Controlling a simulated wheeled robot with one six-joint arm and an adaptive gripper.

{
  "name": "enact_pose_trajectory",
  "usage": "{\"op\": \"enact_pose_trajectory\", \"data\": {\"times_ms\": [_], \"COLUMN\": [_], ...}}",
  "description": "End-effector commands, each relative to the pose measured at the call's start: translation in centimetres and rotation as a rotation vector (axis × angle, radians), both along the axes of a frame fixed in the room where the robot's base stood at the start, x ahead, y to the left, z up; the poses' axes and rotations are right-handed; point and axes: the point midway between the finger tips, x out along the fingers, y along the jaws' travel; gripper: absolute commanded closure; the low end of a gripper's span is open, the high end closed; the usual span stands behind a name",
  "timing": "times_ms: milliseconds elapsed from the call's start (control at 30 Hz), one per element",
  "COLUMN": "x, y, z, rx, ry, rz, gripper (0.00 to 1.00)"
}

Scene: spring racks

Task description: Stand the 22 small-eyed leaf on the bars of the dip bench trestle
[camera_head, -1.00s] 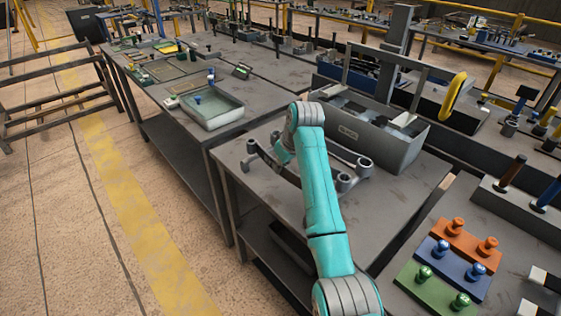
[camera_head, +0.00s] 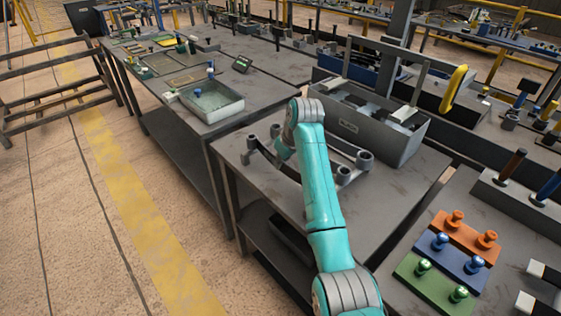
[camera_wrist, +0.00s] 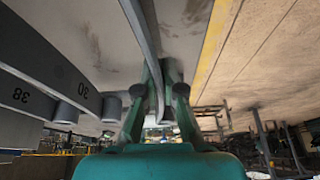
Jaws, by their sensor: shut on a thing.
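In the wrist view my gripper (camera_wrist: 160,90) is closed around a long thin grey leaf (camera_wrist: 145,45), which runs from between the fingers to the top edge. Its number cannot be read. Two other leaves, marked 30 (camera_wrist: 55,75) and 38 (camera_wrist: 30,100), lie to the left of it. In the head view, leaves with round eyes (camera_head: 364,160) lie on the near bench, partly behind my arm. My gripper and the held leaf are mostly hidden there by the arm. A dark barred frame (camera_head: 60,103) stands at the far left; I cannot tell whether it is the trestle.
A grey bin (camera_head: 370,135) stands at the back of the near bench (camera_head: 390,200). A shallow tray (camera_head: 212,101) is on the bench beyond. Orange, blue and green blocks (camera_head: 465,237) with knobs are at lower right. Open floor with a yellow stripe (camera_head: 150,240) lies to the left.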

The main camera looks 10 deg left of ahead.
Motion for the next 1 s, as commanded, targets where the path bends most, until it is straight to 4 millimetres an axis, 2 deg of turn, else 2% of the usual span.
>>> {"op": "enact_pose_trajectory", "data": {"times_ms": [567, 700, 933, 1000], "x": [0.1, 0.1, 0.0, -0.1], "y": [0.0, 0.0, 0.0, 0.0], "z": [-0.6, -0.6, -0.7, -1.1], "rx": [0.002, 0.002, 0.000, -0.002], "ry": [-0.004, -0.004, -0.001, 0.004], "rz": [0.000, 0.000, 0.000, 0.000], "gripper": [1.00, 0.65, 0.64, 0.46]}}
